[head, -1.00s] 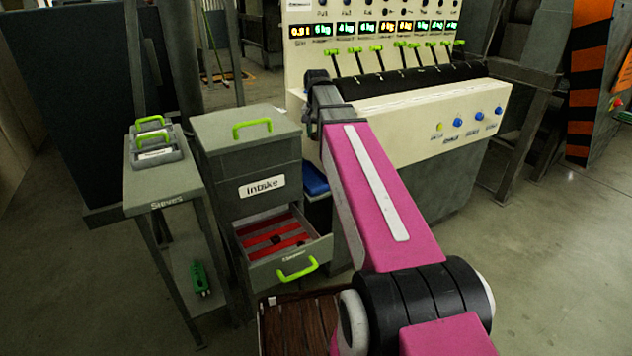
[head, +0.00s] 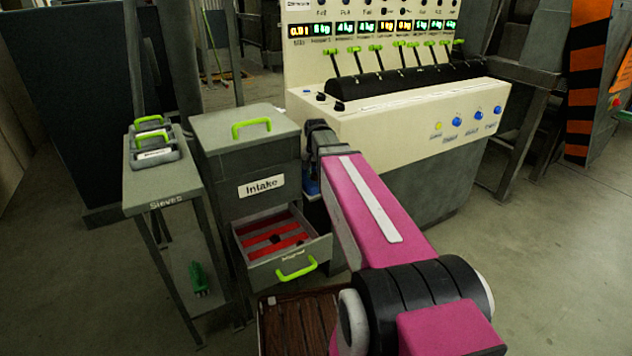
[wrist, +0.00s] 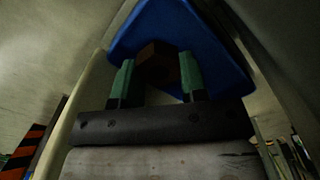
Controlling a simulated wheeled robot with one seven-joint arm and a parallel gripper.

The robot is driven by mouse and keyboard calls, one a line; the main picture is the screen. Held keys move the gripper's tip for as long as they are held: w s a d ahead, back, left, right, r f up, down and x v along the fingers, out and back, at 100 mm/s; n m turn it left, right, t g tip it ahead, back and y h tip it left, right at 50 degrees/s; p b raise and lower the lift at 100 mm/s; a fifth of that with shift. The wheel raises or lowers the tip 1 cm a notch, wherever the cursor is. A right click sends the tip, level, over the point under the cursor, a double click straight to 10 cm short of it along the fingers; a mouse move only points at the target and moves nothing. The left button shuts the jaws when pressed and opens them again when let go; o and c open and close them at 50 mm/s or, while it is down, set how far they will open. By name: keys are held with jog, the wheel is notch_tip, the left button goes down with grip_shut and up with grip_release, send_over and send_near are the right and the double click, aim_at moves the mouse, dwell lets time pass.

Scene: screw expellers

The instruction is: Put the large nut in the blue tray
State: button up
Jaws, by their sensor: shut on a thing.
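The large nut, a brown hexagonal block (wrist: 158,66), sits between the two green fingers of my gripper (wrist: 157,76) in the wrist view. My gripper is shut on it. The blue tray (wrist: 205,50) fills the view behind and around the nut; I cannot tell whether the nut touches it. In the head view only a small piece of the blue tray (head: 312,187) shows, between the Intake cabinet and my arm. My gripper and the nut are hidden behind my arm there.
The grey Intake cabinet (head: 250,150) stands left of my arm, its lower drawer (head: 290,260) pulled open with red strips inside. The cream control panel (head: 400,120) with levers and buttons is close on the right. A Sieves table (head: 160,185) stands further left.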

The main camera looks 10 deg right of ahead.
aim_at(316, 180)
jog(key=shift+f, duration=1.85)
jog(key=shift+f, duration=0.1)
jog(key=o, duration=0.6)
notch_tip(316, 180, up, 12)
jog(key=shift+r, duration=0.15)
